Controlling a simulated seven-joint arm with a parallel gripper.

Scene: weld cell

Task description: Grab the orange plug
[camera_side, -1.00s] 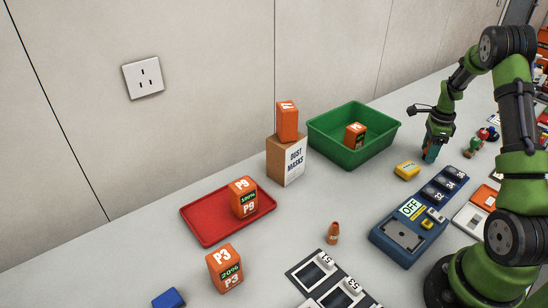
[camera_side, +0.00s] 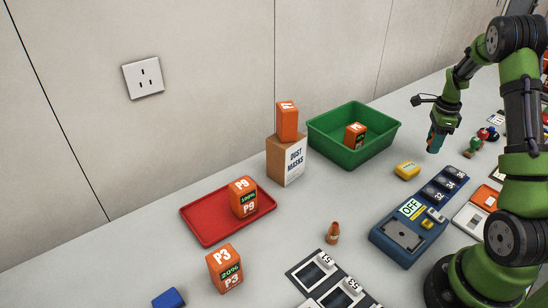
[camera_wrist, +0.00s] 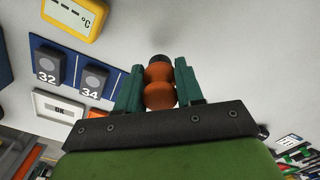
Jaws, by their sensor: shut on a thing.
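My gripper (camera_wrist: 158,92) is shut on an orange plug (camera_wrist: 159,82), a rounded waisted piece with a dark tip, held between the two teal fingers in the wrist view. In the side view my gripper (camera_side: 435,143) hangs above the table, to the right of the green bin, and the plug between its fingers is hard to make out. A second small orange-brown piece (camera_side: 333,233) of similar size stands on the table, well to the left of my gripper.
A green bin (camera_side: 330,140) holds an orange battery. A yellow meter (camera_side: 407,170) and a blue panel (camera_side: 385,240) with numbered slots lie nearby. Small green, red and blue pieces (camera_side: 482,140) stand right of my gripper. A red tray (camera_side: 200,225) is at left.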

